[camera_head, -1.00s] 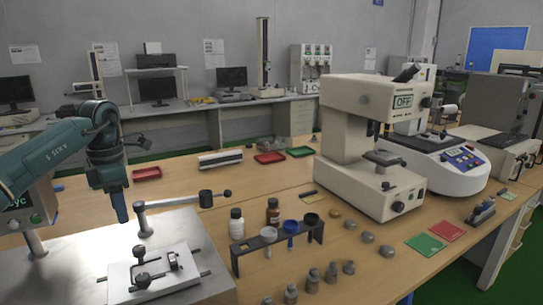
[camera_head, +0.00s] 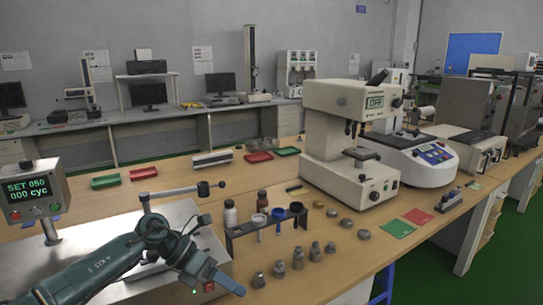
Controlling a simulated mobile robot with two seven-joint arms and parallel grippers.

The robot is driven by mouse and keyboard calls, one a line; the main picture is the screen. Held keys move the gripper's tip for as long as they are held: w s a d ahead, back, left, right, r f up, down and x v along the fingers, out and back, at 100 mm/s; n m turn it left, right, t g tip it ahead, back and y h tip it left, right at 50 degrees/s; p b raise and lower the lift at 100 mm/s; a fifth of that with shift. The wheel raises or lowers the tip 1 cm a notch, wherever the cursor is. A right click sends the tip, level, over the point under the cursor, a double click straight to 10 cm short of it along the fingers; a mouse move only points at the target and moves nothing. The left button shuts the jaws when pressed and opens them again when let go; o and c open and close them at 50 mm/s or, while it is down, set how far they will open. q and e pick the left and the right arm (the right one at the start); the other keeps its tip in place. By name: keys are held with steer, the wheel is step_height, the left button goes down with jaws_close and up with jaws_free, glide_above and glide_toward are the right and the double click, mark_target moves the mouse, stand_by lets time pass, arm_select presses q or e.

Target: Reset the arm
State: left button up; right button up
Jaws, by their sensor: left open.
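The tester's metal lever arm (camera_head: 180,191) stands on a post at the left. It lies almost level and points right, with a dark knob at its end. Below it is the tester's silver base plate (camera_head: 95,235). My teal left arm crosses in front of the plate and hides much of the clamp fixture on it. My left gripper (camera_head: 222,281) is at the plate's front right edge, below and apart from the lever arm. It is open, and I see nothing held in it. My right gripper is not in view.
A control box (camera_head: 33,190) reads SET 050, 000 CYC. A dark rack (camera_head: 265,226) with bottles and cups stands right of the plate. Several metal weights (camera_head: 298,258) lie in front of it. A large white tester (camera_head: 350,140) stands farther right.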

arm_select(q)
steer(key=s+d+r+n+t+h+p, duration=0.1)
steer(key=s+d+n+t+h, duration=0.5)
steer(key=d+n+h, duration=0.5)
steer(key=s+a+f+n+t+y, duration=0.2)
steer(key=s+a+f+n+y, duration=0.6)
steer(key=n, duration=0.8)
steer(key=s+a+f+n+t+y+p, duration=0.1)
steer(key=s+a+f+n+t+y, duration=0.2)
steer(key=s+a+f+n+y, duration=0.5)
steer(key=s+f+n+y, duration=0.1)
steer(key=f+n+y, duration=0.1)
steer(key=n, duration=0.6)
steer(key=shift+a+t+p, duration=0.3)
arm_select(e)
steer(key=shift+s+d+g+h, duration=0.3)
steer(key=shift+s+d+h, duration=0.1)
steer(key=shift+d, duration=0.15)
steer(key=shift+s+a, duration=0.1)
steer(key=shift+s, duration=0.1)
